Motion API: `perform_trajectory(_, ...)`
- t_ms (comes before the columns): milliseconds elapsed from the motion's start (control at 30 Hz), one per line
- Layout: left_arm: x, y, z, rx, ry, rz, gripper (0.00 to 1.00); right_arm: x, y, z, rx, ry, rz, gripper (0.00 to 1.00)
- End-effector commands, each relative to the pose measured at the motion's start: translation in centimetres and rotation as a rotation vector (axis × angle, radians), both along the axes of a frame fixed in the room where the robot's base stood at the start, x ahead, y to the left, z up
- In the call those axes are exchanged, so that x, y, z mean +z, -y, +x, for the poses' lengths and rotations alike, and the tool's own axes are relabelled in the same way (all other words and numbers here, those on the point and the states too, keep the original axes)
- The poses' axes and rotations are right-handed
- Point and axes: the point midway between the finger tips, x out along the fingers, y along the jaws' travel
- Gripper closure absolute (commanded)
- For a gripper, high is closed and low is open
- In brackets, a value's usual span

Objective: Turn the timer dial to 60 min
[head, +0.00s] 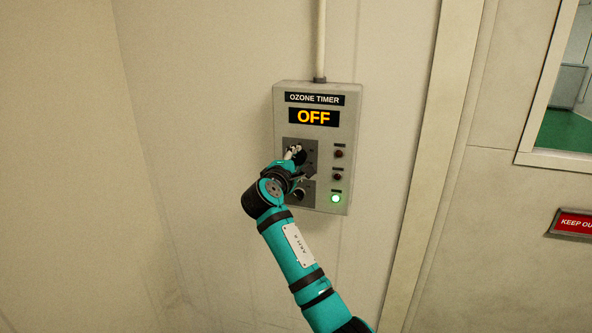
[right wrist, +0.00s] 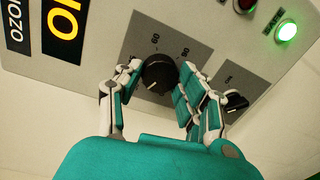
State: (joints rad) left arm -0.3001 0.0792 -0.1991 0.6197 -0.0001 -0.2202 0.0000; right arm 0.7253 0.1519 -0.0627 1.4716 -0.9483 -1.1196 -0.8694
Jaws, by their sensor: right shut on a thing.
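The ozone timer box (head: 345,120) is a grey panel on the wall, and its display (head: 314,117) reads OFF in amber. The timer dial (right wrist: 158,72) is a round black knob with a white pointer mark on a dark scale plate. In the right wrist view the mark points toward the lower left, away from the printed numbers, which are small and rotated. My right gripper (right wrist: 158,85) is shut on the dial, with fingers on both sides of it. In the head view my right gripper (head: 297,164) largely hides the dial. My left gripper is not in view.
A second black switch (right wrist: 235,102) sits on its own dark plate beside my right fingers. A lit green lamp (head: 335,198) and two dark lamps (head: 338,165) line the box's right side. A conduit (head: 319,40) runs up from the box. Bare wall lies to the left.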

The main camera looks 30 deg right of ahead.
Motion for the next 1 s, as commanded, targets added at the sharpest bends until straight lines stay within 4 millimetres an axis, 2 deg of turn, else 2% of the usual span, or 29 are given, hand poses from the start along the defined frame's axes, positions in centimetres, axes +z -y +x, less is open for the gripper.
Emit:
perform_trajectory(33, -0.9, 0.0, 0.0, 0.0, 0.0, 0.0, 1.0, -0.5, -0.1, 0.0, 0.0, 0.033, 0.031, 0.94)
perform_trajectory(1000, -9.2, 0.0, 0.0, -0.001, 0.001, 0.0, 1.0, -0.8, 0.0, -0.1, -0.003, 0.73, 0.631, 0.94)
